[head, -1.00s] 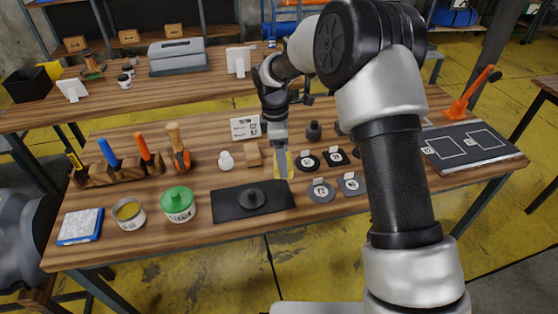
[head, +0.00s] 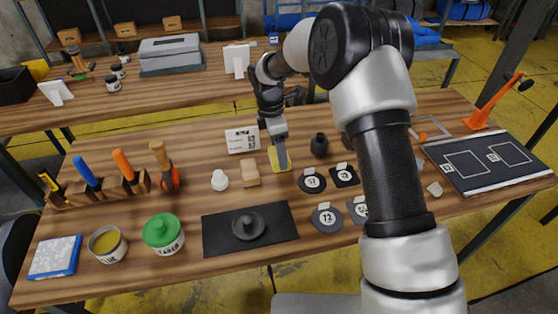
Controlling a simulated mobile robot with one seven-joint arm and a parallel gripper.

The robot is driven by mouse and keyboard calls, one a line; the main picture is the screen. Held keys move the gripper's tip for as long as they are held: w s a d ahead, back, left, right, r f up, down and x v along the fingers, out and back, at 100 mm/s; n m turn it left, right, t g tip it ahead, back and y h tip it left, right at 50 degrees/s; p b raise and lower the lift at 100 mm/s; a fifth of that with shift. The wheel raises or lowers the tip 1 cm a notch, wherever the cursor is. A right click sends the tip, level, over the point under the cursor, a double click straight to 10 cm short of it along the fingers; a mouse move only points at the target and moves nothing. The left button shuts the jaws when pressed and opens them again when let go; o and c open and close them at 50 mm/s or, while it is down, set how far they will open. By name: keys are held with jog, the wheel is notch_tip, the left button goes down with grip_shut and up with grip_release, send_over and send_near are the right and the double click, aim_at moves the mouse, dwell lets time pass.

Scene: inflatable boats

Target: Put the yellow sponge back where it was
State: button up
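The yellow sponge (head: 272,159) is at the end of my gripper (head: 281,157) in the head view, near the middle of the wooden table (head: 365,234). A grey finger covers part of it, and the gripper looks shut on it. Whether the sponge touches the table or hangs just above it, I cannot tell. A tan block (head: 250,172) is to its left, and a white card with print (head: 243,139) is behind and left. A dark bottle (head: 319,145) is to its right.
Round dark discs (head: 312,181) lie right of the gripper. A black mat (head: 218,235), a green-lidded tin (head: 163,233), an open tin (head: 108,245) and a blue-white block (head: 56,257) are in front and left. A tool rack (head: 98,193) stands left. My arm hides part of the right side.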

aim_at(274, 155)
jog(key=shift+f, duration=2.05)
jog(key=shift+f, duration=0.15)
jog(key=o, duration=1.1)
jog(key=r, duration=0.4)
jog(key=a+r, duration=0.1)
jog(key=r, duration=0.7)
jog(key=shift+s+a+r+p, duration=0.15)
jog(key=shift+s+p, duration=0.05)
jog(key=shift+p, duration=0.15)
